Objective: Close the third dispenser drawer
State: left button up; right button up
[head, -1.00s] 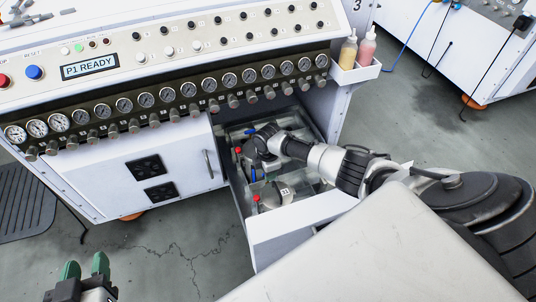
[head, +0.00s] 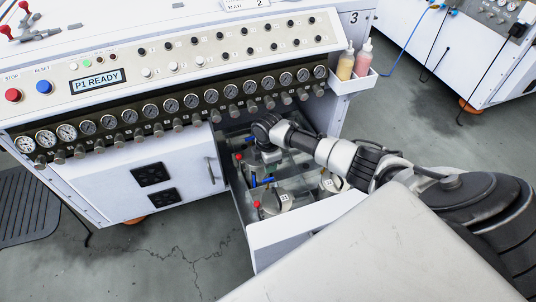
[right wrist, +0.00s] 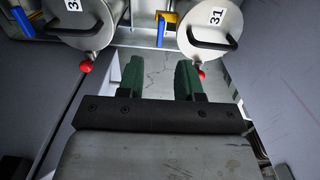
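The dispenser drawer (head: 300,221) stands pulled out of the white cabinet, with its white front panel towards me. Metal canisters with red knobs stand in it, one labelled 31 (head: 284,198); the canister marked 31 (right wrist: 216,28) also shows in the right wrist view. My right arm reaches over the drawer, its wrist above the rear part. My right gripper (right wrist: 160,77) has its two green fingers apart with nothing between them, close to the canisters' red knobs. Its fingertips are hidden in the head view. My left gripper is out of view.
The cabinet (head: 130,185) carries a row of gauges, knobs and a control panel reading P1 READY (head: 97,81). A side holder (head: 352,80) with two bottles is at its right. Another machine (head: 480,60) stands at the back right. The floor left of the drawer is clear.

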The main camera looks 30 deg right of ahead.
aim_at(269, 240)
jog(key=i+j, duration=0.1)
jog(key=j, duration=0.5)
jog(key=i+j, duration=0.1)
jog(key=j, duration=0.5)
